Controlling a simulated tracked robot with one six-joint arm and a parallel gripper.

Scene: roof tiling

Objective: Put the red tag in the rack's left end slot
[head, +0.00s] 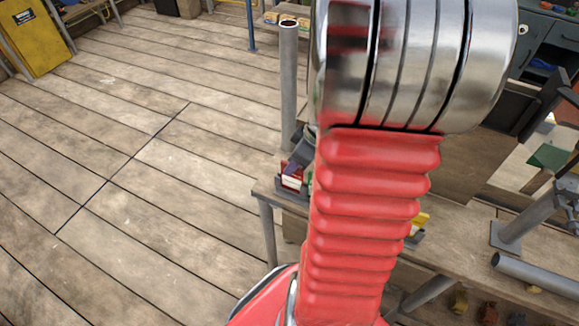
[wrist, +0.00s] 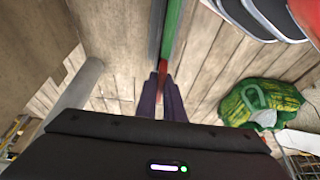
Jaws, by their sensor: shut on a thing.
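In the wrist view, my gripper (wrist: 163,78) has its two dark fingers close together, with the red tag (wrist: 162,67) showing as a small red piece between the tips. A green strip (wrist: 172,28) lies just beyond the red tag, beside a long grey edge that may belong to the rack. In the head view, the red tag (head: 291,182) shows with a white patch at the left end of the bench, just below my dark fingertips (head: 291,168). My arm hides most of the rack. Whether the red tag sits in the left end slot cannot be told.
A wooden bench (head: 470,255) runs to the right, with a yellow piece (head: 421,221) on it beside my arm. A grey upright post (head: 289,85) stands behind the bench's left end. The plank floor on the left is clear. A green bag (wrist: 258,100) shows in the wrist view.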

